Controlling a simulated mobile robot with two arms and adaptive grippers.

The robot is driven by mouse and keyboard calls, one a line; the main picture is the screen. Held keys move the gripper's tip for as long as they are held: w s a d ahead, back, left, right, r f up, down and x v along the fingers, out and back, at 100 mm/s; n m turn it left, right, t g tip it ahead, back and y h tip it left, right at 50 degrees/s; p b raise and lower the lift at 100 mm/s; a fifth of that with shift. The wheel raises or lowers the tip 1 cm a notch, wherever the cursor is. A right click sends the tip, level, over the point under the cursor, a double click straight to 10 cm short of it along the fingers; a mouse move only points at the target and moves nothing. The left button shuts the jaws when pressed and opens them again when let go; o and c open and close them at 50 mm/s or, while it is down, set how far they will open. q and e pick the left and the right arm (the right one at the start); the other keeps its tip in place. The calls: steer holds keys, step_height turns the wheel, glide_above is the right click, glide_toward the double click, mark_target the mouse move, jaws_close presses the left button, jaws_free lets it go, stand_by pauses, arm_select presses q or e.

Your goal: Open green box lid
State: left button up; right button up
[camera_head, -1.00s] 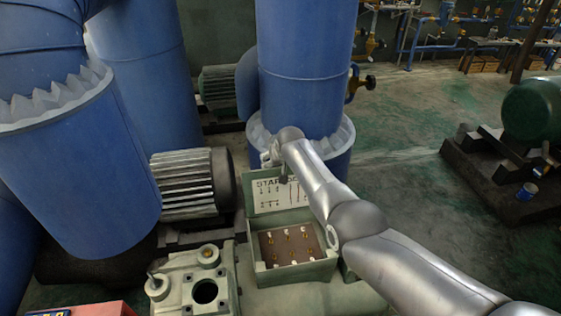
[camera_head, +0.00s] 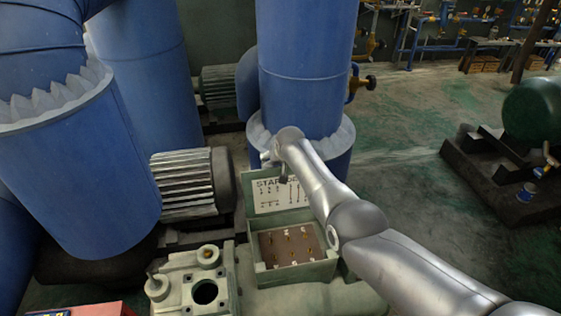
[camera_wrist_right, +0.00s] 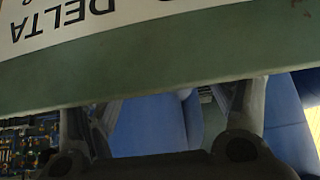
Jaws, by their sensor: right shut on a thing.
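The green box (camera_head: 318,272) is open at the bottom centre of the head view, with small terminals on a brown panel inside. Its lid (camera_head: 265,197) stands up at the back, its white label facing me. My right gripper (camera_head: 270,158) is at the lid's upper edge, partly hidden by my own arm. In the right wrist view the lid (camera_wrist_right: 160,75) spans the picture, its label upside down, with the gripper's fingers (camera_wrist_right: 165,100) shut on its edge. The fingertips are hidden by the lid. My left gripper is not in view.
A pale green machine body (camera_head: 170,285) with a round opening is left of the box. A ribbed motor (camera_head: 183,185) and large blue pipes (camera_head: 305,70) stand close behind. Open floor (camera_head: 410,165) lies to the right, before a dark green machine (camera_head: 535,110).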

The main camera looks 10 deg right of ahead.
steer(key=shift+s+a+f, duration=0.15)
steer(key=shift+s+f, duration=0.15)
steer(key=shift+f, duration=0.2)
steer(key=shift+s+a+f, duration=0.1)
steer(key=shift+s+f, duration=0.15)
steer(key=shift+f, duration=0.25)
steer(key=o, duration=1)
steer(key=shift+o, duration=0.9)
steer(key=shift+f, duration=0.1)
steer(key=shift+w, duration=0.4)
steer(key=shift+d+r, duration=0.1)
steer(key=shift+r, duration=0.1)
steer(key=shift+r, duration=0.2)
steer(key=v, duration=1.1)
steer(key=shift+s+r, duration=0.2)
steer(key=shift+r, duration=0.05)
